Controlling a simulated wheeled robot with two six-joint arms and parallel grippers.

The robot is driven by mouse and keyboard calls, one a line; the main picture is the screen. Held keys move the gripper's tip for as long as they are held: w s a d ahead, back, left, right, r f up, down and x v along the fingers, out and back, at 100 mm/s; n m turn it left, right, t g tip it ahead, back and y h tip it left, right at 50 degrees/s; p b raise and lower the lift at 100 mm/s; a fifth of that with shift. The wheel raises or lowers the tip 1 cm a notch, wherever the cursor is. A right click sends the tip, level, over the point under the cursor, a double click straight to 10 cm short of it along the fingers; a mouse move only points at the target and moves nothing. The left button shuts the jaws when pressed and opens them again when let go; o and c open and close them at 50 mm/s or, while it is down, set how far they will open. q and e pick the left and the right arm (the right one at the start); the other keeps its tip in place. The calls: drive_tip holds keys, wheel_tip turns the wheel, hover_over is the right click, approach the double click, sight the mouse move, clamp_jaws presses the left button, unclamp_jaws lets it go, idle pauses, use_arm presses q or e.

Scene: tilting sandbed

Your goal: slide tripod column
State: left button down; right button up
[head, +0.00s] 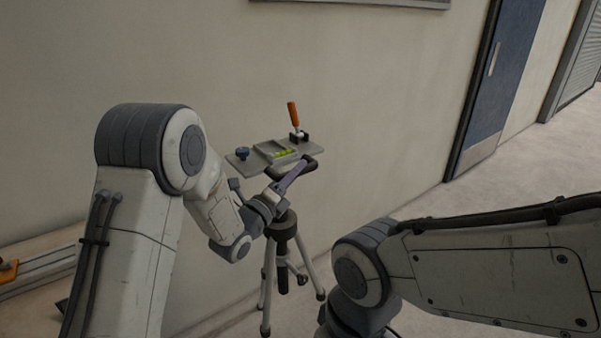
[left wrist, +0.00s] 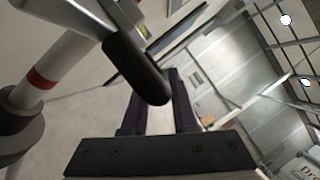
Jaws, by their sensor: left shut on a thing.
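The tripod (head: 283,226) stands on the floor near the wall, its dark collar and spread legs below my left arm's wrist. On top is a grey plate (head: 325,146) with a shallow tray (head: 264,149) holding several yellow-green balls. My left gripper (head: 302,167) is shut on a black handle (head: 310,163) under the plate's right side. In the left wrist view the same handle (left wrist: 137,68) lies at my fingertips. There the pale column (left wrist: 62,50) shows a red band (left wrist: 41,79) above a dark collar (left wrist: 17,118). My right gripper is outside the view.
An orange-handled lever (head: 293,114) stands up at the plate's back right, and a blue knob (head: 242,153) sits at its left. The wall (head: 340,70) is close behind. A blue door (head: 508,70) is at the right. Floor (head: 445,200) is clear right of the tripod.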

use_arm(q)
drive_tip(key=shift+f, duration=0.2)
idle(0.7)
wheel_tip(320, 180, down, 12)
drive_tip(key=b, duration=1.4)
drive_tip(key=shift+r+b, duration=0.25)
drive_tip(key=shift+b, duration=0.05)
drive_tip(key=c, duration=0.7)
unclamp_jaws()
drive_tip(key=shift+a+r, duration=0.1)
drive_tip(key=shift+r, duration=0.1)
drive_tip(key=b+v, duration=0.1)
drive_tip(key=v, duration=0.9)
drive_tip(key=shift+s+a, duration=0.15)
drive_tip(key=shift+s, duration=0.05)
